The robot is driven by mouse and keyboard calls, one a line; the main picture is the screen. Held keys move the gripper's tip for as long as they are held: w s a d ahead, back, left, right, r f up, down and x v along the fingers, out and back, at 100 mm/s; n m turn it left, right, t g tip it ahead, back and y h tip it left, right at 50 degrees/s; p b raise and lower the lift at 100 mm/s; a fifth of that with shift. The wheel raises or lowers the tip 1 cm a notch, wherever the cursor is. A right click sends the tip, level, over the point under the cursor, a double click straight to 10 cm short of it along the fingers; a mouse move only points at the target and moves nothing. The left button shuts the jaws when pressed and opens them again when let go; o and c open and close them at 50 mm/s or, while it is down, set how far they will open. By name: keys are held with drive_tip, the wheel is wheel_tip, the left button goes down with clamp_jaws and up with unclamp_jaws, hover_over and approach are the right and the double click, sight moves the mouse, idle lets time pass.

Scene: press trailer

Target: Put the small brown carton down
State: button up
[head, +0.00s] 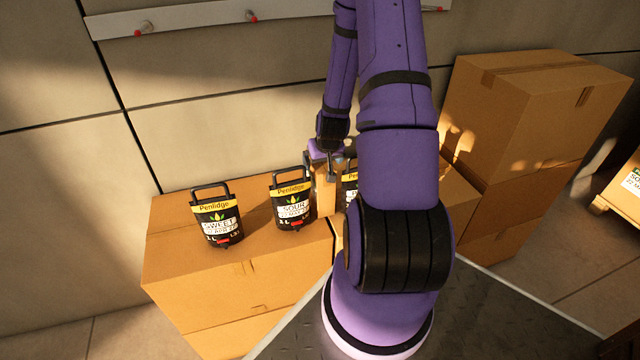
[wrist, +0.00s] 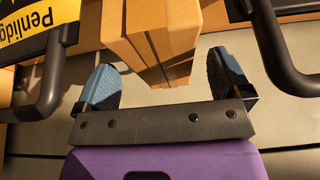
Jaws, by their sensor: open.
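The small brown carton (head: 325,191) stands upright on top of a large cardboard box (head: 262,262), between two black jugs with yellow labels. It also shows in the wrist view (wrist: 150,35), just beyond my fingertips. My gripper (head: 328,158) is at the carton's upper end in the head view. In the wrist view my gripper (wrist: 165,85) is open, with one blue-padded finger to each side of the carton's near end.
A jug (head: 291,203) stands close left of the carton, and another (head: 216,220) stands farther left. A third jug (head: 350,182) is partly hidden behind my arm. Large stacked boxes (head: 530,110) stand at right. A wall rail with red pegs (head: 250,16) runs above.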

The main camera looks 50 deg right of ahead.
drive_tip(key=shift+x, duration=2)
drive_tip(key=shift+w+f, duration=0.1)
drive_tip(key=shift+w, duration=0.05)
clamp_jaws()
